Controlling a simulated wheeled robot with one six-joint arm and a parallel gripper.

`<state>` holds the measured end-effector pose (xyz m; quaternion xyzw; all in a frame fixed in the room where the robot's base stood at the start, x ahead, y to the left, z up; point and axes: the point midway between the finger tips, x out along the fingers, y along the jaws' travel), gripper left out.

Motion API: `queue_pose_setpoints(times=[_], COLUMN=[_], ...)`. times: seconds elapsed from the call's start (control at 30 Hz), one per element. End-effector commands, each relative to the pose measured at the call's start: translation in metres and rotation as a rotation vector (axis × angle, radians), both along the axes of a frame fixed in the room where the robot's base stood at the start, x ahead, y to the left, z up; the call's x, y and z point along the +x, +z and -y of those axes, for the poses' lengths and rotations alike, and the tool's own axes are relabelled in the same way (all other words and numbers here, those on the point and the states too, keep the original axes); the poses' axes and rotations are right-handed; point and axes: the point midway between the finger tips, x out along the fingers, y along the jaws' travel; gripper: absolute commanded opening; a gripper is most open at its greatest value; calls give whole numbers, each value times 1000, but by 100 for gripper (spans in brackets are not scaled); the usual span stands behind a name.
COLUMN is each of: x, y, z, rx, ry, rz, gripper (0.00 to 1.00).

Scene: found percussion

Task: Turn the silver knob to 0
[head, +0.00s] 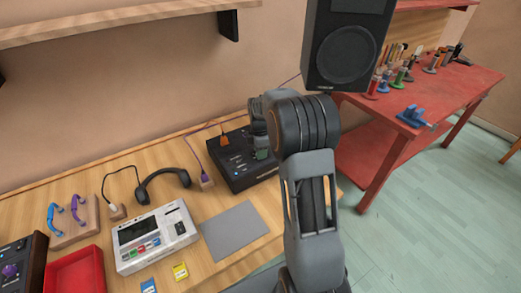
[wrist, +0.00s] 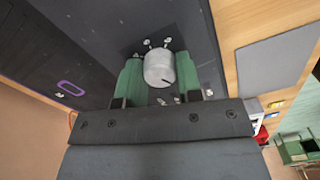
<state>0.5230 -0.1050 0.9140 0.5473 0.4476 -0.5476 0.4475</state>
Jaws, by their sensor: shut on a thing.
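The silver knob (wrist: 160,70) stands on a dark panel (wrist: 95,40) in the wrist view. It is round and pale grey, with a short dark line at its lower right edge. Small white marks surround it on the panel, too small to read. My gripper (wrist: 158,66) has its green fingers on both sides of the knob and is shut on it. In the head view my gripper (head: 262,152) is over the right part of the black box (head: 240,178). The knob is hidden there behind my arm.
An orange plug (head: 224,141) and cable sit at the box's back. Left of it are a purple plug (head: 206,180), headphones (head: 165,180) and a white device (head: 155,240). A grey mat (head: 235,230) lies in front. A black speaker (head: 347,45) stands behind my arm.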

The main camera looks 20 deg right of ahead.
Motion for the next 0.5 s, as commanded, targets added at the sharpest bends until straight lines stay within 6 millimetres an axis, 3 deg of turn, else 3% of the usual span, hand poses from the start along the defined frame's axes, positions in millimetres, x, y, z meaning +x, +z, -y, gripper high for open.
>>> queue_pose_setpoints(times=[0.5], x=[0], y=[1], z=[0], rx=[0], ry=[286], rz=[2], gripper=[9])
